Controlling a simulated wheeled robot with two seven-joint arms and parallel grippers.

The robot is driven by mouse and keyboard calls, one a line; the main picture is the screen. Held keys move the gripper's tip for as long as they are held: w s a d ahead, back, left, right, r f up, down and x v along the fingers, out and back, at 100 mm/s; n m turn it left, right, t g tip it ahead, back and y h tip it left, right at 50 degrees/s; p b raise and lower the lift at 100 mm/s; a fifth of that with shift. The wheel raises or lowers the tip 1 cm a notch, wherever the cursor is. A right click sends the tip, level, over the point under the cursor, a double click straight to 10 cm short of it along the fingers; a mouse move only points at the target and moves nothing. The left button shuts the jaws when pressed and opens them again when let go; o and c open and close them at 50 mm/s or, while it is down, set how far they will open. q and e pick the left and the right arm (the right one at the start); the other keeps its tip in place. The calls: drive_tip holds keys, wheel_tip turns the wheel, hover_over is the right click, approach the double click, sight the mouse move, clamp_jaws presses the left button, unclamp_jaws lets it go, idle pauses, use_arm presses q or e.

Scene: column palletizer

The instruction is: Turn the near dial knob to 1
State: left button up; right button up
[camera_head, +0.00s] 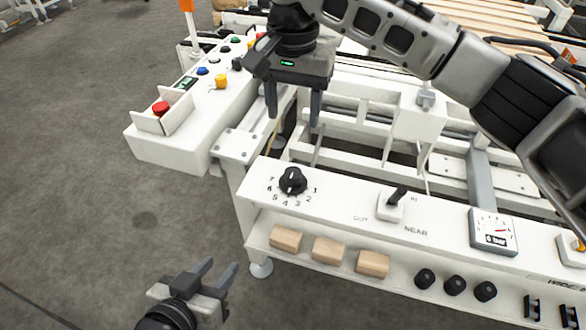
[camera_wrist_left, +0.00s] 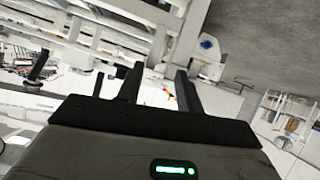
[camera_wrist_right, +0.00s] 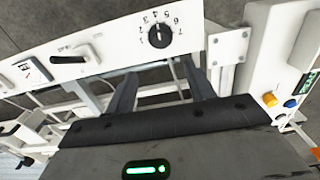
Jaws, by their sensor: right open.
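The near dial knob (camera_head: 292,181) is black and round, on the white front panel, with the numbers 1 to 7 printed around it. It also shows in the right wrist view (camera_wrist_right: 160,37); I cannot read for certain which number its pointer marks. My right gripper (camera_head: 294,118) is open and empty, fingers down, above and behind the knob and apart from it. My left gripper (camera_head: 222,268) is open and empty, low at the left, off the front of the panel.
A black selector switch (camera_head: 397,195) and a pressure gauge (camera_head: 493,232) sit to the right of the dial. Wooden blocks (camera_head: 328,250) and black knobs (camera_head: 455,285) are on the lower ledge. A button console (camera_head: 178,141) with a red button stands at the left. The floor at the left is clear.

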sight(293, 172)
wheel_tip(293, 172, down, 15)
drive_tip(key=shift+b, duration=1.1)
drive_tip(key=c, duration=1)
